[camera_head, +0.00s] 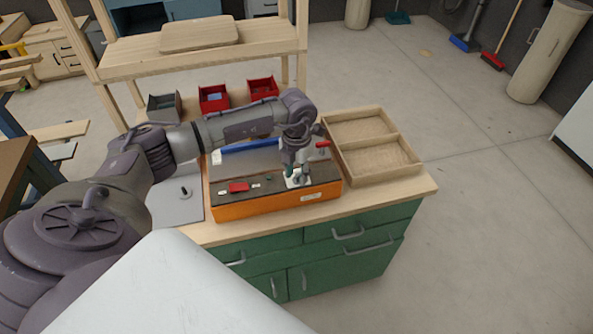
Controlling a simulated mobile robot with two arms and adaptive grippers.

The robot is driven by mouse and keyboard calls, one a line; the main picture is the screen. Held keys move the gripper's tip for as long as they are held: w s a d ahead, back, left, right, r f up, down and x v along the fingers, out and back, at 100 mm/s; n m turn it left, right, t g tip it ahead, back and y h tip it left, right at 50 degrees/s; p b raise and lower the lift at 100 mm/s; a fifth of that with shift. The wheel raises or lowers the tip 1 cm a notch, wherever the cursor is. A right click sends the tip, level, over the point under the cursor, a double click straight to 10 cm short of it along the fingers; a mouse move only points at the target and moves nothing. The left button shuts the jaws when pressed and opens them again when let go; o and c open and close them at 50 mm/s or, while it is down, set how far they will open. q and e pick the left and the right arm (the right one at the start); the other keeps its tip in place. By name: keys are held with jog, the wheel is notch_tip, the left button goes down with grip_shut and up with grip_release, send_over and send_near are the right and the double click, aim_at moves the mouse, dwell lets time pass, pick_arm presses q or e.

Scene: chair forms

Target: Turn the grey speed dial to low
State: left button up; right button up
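An orange box-shaped machine (262,207) with a dark top panel stands on the wooden worktop of a green cabinet. My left gripper (297,182) points down at the right part of that panel, over a small white plate (291,184). The grey speed dial cannot be made out; the gripper may cover it. The fingers are too small and overlapped to tell whether they are open or shut. A red switch (238,187) sits on the panel's left part, with small white labels beside it. My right gripper is not in view.
A wooden two-compartment tray (378,159) stands right of the machine. A grey bin (164,107) and two red bins (213,99) stand behind. A grey plate (176,208) lies at left. A wooden shelf (200,40) rises at the back.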

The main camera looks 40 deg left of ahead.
pick_arm(q)
jog(key=shift+f, duration=0.15)
grip_shut()
